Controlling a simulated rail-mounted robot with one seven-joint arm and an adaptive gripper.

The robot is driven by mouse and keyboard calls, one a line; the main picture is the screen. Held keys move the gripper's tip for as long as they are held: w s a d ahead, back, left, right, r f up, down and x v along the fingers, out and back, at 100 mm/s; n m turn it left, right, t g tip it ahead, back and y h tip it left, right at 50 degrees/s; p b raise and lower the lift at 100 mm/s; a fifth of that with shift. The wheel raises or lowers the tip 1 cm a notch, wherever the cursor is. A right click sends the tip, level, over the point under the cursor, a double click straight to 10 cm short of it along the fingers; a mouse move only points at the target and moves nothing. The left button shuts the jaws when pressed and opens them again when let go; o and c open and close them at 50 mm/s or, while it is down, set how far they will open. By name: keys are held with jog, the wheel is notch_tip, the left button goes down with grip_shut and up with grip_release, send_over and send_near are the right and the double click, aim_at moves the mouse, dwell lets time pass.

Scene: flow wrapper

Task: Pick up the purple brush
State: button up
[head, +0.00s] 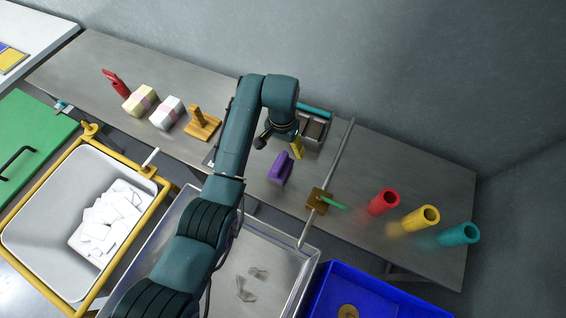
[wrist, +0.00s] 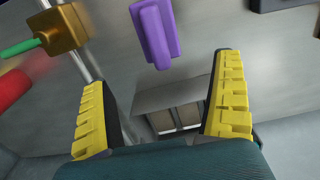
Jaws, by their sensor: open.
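The purple brush (head: 281,167) lies on the grey metal table in the head view, just below and left of my gripper's end. In the wrist view the purple brush (wrist: 154,32) shows at the top middle, beyond the fingertips and apart from them. My gripper (wrist: 165,75) is open, its two yellow ridged fingers spread wide with nothing between them. In the head view only part of my gripper (head: 297,147) shows, above and right of the brush; the arm hides the rest.
A brass block (head: 318,201) with a green handle sits on a metal rod right of the brush. A metal box with compartments (head: 314,128) stands behind. Red (head: 383,202), yellow (head: 420,218) and teal (head: 458,235) cylinders stand at right.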

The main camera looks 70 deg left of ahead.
aim_at(282, 158)
notch_tip(282, 158, down, 7)
jog(key=shift+r+b, duration=0.1)
jog(key=shift+b, duration=0.4)
jog(key=f, duration=0.3)
jog(key=s+d+f, duration=0.1)
jog(key=shift+d+f+b, duration=0.1)
jog(key=shift+f+b, duration=0.2)
jog(key=shift+b, duration=0.1)
jog(key=shift+f, duration=0.35)
jog(key=c, duration=1.4)
